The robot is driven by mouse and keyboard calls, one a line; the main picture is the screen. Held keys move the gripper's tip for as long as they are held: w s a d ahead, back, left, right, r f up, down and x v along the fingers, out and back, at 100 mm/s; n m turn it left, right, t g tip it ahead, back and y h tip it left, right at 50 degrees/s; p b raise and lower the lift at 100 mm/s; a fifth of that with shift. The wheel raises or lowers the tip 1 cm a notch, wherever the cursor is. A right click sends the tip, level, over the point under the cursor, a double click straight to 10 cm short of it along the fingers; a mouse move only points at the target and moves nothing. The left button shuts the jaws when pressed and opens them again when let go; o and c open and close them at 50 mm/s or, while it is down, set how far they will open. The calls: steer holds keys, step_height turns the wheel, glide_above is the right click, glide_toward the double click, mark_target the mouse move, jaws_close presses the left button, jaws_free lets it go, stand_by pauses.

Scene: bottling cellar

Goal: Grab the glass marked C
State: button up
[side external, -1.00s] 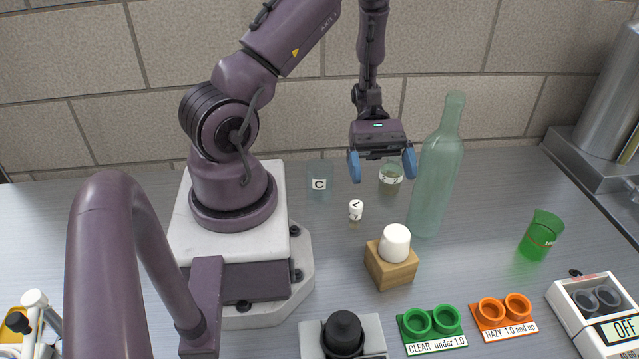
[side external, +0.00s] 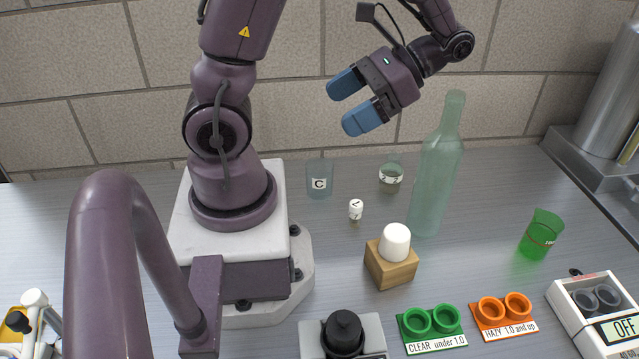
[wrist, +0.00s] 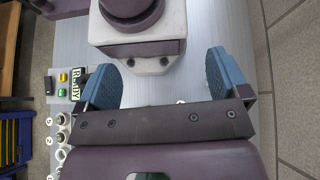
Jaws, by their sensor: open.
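The glass marked C (side external: 319,181) is a clear tumbler with a white label, standing upright on the metal bench just right of my arm's base in the side view. My gripper (side external: 349,107) is open and empty, tilted in the air above and a little right of that glass, its blue fingers pointing down and left. The fingers are well apart from the glass. In the wrist view the two blue fingers of my gripper (wrist: 160,85) are spread wide with nothing held between them. I cannot make out the C glass in the wrist view.
A second labelled glass (side external: 391,178) and a tall green bottle (side external: 437,165) stand to the right. A green beaker (side external: 541,235) stands far right.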

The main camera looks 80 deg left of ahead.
steer(key=w+a+m+y, duration=0.1)
steer(key=m+y, duration=0.5)
steer(key=m+t+y, duration=0.4)
steer(key=m+y, duration=0.2)
glide_toward(311, 164)
steer(key=shift+h, duration=0.3)
steer(key=x, duration=0.5)
steer(key=shift+s+a+f, duration=0.1)
steer(key=shift+a, duration=0.3)
steer(key=c, duration=1.3)
steer(key=shift+o, duration=0.2)
